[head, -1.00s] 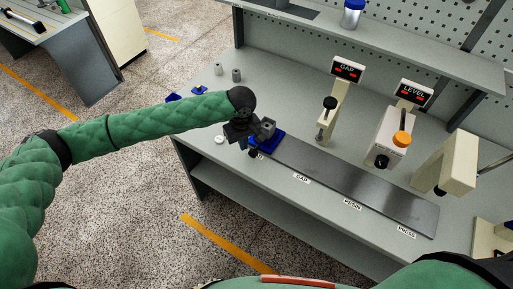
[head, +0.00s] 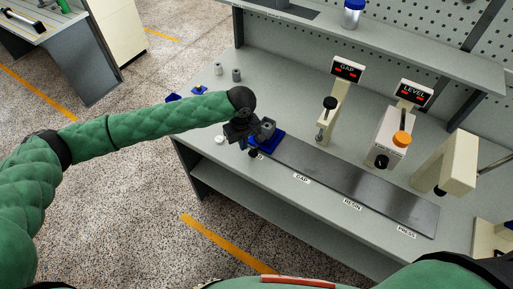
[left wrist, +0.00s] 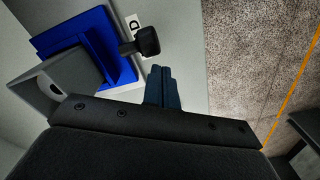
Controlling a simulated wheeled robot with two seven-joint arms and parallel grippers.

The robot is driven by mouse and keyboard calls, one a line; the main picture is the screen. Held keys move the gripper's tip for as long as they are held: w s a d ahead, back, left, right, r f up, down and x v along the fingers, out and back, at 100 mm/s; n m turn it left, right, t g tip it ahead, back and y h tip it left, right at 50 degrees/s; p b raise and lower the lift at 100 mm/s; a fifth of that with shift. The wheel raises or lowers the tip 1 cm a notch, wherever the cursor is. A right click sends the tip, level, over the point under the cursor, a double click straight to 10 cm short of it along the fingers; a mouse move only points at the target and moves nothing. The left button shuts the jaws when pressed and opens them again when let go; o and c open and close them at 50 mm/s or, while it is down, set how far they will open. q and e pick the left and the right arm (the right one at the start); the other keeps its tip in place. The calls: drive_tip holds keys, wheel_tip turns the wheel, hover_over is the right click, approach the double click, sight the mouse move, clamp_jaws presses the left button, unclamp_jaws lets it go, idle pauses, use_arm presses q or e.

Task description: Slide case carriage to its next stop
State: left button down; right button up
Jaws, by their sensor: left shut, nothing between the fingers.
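The case carriage is a blue plate (head: 277,142) with a grey case (head: 267,129) on it, at the left end of a long dark track (head: 345,184). In the left wrist view, the blue plate (left wrist: 88,40) and grey case (left wrist: 62,82) are at the upper left. A black knob (left wrist: 147,41) sticks out from the carriage's side. My left gripper (left wrist: 160,84) is shut and empty, with its fingertips beside the knob and a small visible gap between them. In the head view, my left gripper (head: 243,143) partly hides the carriage. My right gripper is out of view.
Labels GAP (head: 301,179), RESIN (head: 352,205) and PRESS (head: 406,231) line the track's front edge. A gap gauge (head: 329,118), a dispenser with an orange knob (head: 390,141) and a cream press (head: 447,163) stand behind it. The track right of the carriage is clear.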

sight(244, 154)
use_arm(q)
drive_tip(key=shift+f, duration=0.15)
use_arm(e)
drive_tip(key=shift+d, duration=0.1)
use_arm(q)
drive_tip(key=shift+f, duration=0.55)
drive_tip(key=shift+f+p, duration=0.35)
drive_tip(key=shift+f, duration=0.65)
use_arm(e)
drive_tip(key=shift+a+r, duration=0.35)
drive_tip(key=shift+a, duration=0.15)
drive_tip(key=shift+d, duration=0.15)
